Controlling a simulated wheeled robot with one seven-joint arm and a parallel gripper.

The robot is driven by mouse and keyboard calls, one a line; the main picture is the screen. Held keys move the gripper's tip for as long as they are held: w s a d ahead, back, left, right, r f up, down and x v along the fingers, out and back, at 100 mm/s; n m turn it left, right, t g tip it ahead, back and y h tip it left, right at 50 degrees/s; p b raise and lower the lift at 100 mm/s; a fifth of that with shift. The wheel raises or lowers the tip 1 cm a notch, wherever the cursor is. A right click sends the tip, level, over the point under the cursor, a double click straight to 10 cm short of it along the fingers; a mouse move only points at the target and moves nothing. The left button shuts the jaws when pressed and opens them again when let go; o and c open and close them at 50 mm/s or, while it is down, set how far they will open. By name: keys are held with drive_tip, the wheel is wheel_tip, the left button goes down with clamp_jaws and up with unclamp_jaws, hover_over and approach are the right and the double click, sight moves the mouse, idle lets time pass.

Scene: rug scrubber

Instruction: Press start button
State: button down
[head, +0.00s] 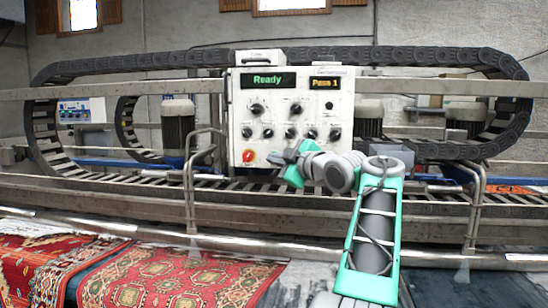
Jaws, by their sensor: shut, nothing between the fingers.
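The white control panel (237,120) of the rug scrubber faces me in the middle. It carries two lit displays: a green one (268,81) reading "Ready" and an amber one (326,84) reading "Pass 1". Several black knobs (291,132) sit below them. A red round control (249,156) is at the panel's lower left. I cannot make out any control labelled as start. My gripper (271,157) is shut and empty, in front of the lower panel, just right of the red control. My gripper and arm cover the lower middle and right of the panel; I cannot tell whether they touch it.
A metal tube handle (190,180) stands left of the panel and another (478,195) to the right. A long rail (150,235) crosses in front. Red patterned rugs (180,278) lie at lower left. A black cable chain (430,57) loops around the machine.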

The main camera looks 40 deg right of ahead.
idle(0.7)
drive_tip(key=shift+w+d, duration=0.3)
drive_tip(key=shift+d, duration=0.05)
